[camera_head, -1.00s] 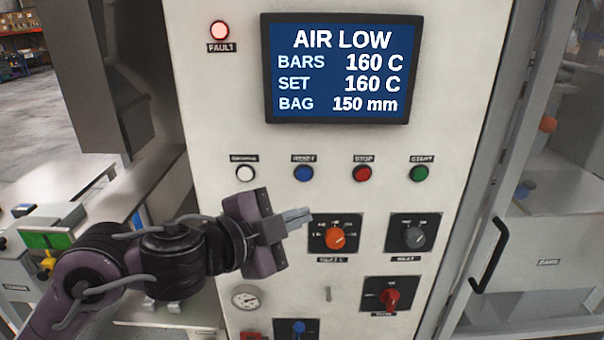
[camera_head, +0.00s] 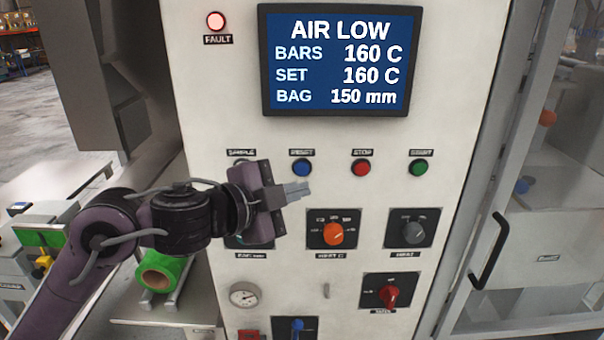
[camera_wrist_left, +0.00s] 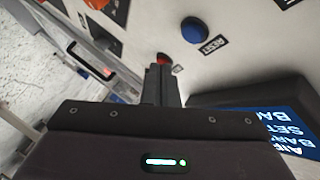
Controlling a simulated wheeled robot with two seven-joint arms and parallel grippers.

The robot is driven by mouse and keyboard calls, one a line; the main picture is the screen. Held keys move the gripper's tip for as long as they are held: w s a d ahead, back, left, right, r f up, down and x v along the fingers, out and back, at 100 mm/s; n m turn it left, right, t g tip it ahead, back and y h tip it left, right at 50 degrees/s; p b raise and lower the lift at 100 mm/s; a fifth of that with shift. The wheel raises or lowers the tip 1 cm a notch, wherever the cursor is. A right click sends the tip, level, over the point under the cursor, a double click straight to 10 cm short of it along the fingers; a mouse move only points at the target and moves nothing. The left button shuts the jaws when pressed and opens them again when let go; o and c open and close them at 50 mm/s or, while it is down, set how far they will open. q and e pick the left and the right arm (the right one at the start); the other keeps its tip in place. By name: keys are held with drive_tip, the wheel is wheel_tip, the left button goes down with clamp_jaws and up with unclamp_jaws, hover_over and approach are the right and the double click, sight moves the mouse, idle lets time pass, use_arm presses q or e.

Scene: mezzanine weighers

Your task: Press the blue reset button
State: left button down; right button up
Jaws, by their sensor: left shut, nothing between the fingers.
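The blue reset button (camera_head: 302,168) sits on the white panel under the RESET label, between the sample label and the red stop button (camera_head: 361,168). My left gripper (camera_head: 298,191) is shut and empty, its fingertips in front of the panel and just below the blue button in the head view. In the left wrist view the blue button (camera_wrist_left: 194,30) shows beyond and to the right of the shut fingers (camera_wrist_left: 160,85), with clear space between. The red button (camera_wrist_left: 162,58) is partly hidden behind the fingertips. My right gripper is in neither view.
A green start button (camera_head: 419,167), an orange knob (camera_head: 333,233), a grey knob (camera_head: 411,232) and a red switch (camera_head: 390,296) are also on the panel. A door handle (camera_head: 490,252) stands at right.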

sight(309, 172)
use_arm(q)
drive_tip(key=w, duration=0.3)
drive_tip(key=shift+w, duration=0.2)
idle(0.8)
drive_tip(key=shift+w, duration=0.1)
idle(1.1)
drive_tip(key=shift+w, duration=0.3)
drive_tip(key=shift+w+r, duration=0.1)
drive_tip(key=shift+w, duration=0.35)
idle(0.6)
idle(0.3)
drive_tip(key=shift+s+p, duration=0.3)
drive_tip(key=shift+s, duration=0.55)
